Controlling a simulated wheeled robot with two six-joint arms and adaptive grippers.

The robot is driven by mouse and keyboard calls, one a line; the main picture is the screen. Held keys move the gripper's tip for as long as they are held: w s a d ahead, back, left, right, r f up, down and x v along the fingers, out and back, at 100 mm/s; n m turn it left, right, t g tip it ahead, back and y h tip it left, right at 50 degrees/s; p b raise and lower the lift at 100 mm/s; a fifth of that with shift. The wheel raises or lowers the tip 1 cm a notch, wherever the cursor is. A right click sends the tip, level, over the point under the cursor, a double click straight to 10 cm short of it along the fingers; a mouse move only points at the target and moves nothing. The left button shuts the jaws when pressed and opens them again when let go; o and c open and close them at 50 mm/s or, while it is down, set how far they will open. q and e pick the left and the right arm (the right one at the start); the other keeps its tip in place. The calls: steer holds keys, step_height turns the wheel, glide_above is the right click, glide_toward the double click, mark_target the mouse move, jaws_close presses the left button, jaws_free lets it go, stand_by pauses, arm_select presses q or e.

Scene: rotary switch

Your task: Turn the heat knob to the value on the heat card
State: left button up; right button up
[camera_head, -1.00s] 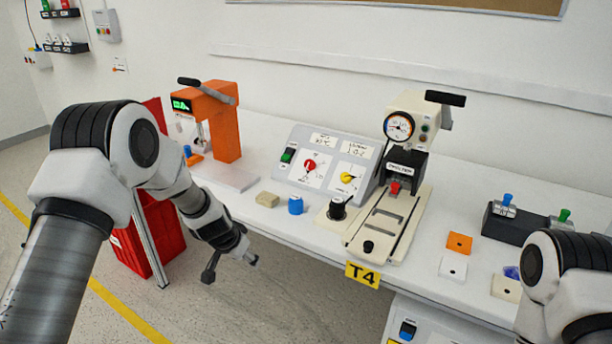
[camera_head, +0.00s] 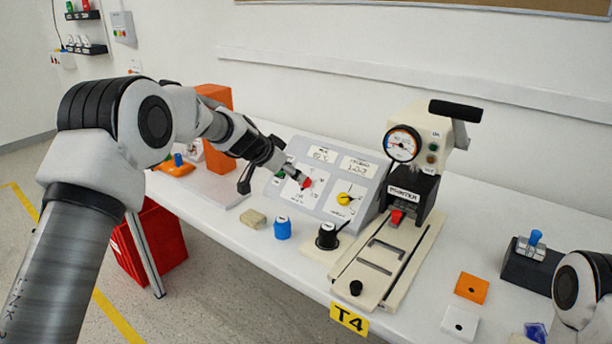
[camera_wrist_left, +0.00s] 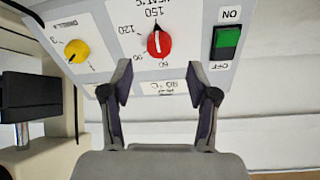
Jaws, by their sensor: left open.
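The red heat knob (camera_head: 306,183) is on the grey sloped control panel (camera_head: 331,213). In the left wrist view, upside down, the red knob (camera_wrist_left: 159,45) has a white line and a black pointer near the 150 mark. My left gripper (camera_head: 297,179) is at the panel, its tips close to the knob. In the wrist view the left gripper (camera_wrist_left: 160,76) is open, its fingers either side of the knob's line and apart from it. The heat card (camera_head: 323,155) is at the panel top; it also shows between the fingers (camera_wrist_left: 170,87), its number hard to read.
A yellow knob (camera_head: 344,199) is right of the red knob, and a green switch (camera_wrist_left: 227,40) is on its other side. A cream press (camera_head: 365,265) stands right of the panel. A blue cylinder (camera_head: 282,228) and a black knob (camera_head: 327,236) stand in front.

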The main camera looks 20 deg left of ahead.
arm_select(q)
steer(key=x, duration=0.6)
steer(key=shift+p, duration=0.35)
steer(key=shift+s+r, duration=0.15)
jaws_close()
